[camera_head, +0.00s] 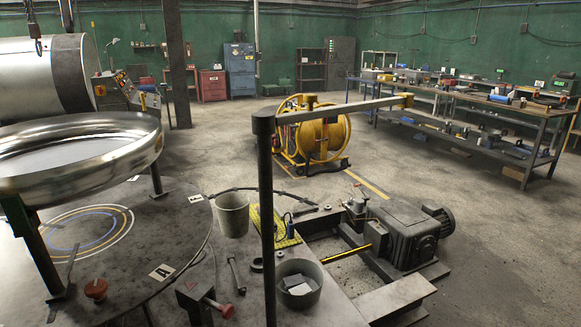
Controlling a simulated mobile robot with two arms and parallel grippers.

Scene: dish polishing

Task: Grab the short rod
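Neither of my grippers shows in the head view. I cannot tell for sure which thing is the short rod. A short dark bar with a thicker end (236,276) lies on the grey bench (335,291), left of a dark round bin (300,284). A short rod-like piece with a red end (217,306) sits at a grey block near the front edge. A dark tool with some blue (289,226) is at the edge of a yellow mat (266,226). Nothing is seen holding any of them.
A large polished metal ring (140,150) stands on legs over a round table (130,262) at left. A grey bucket (232,214) stands beside it. A dark vertical post (266,200) with a horizontal arm rises mid-view. A motor (405,235) is at right.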

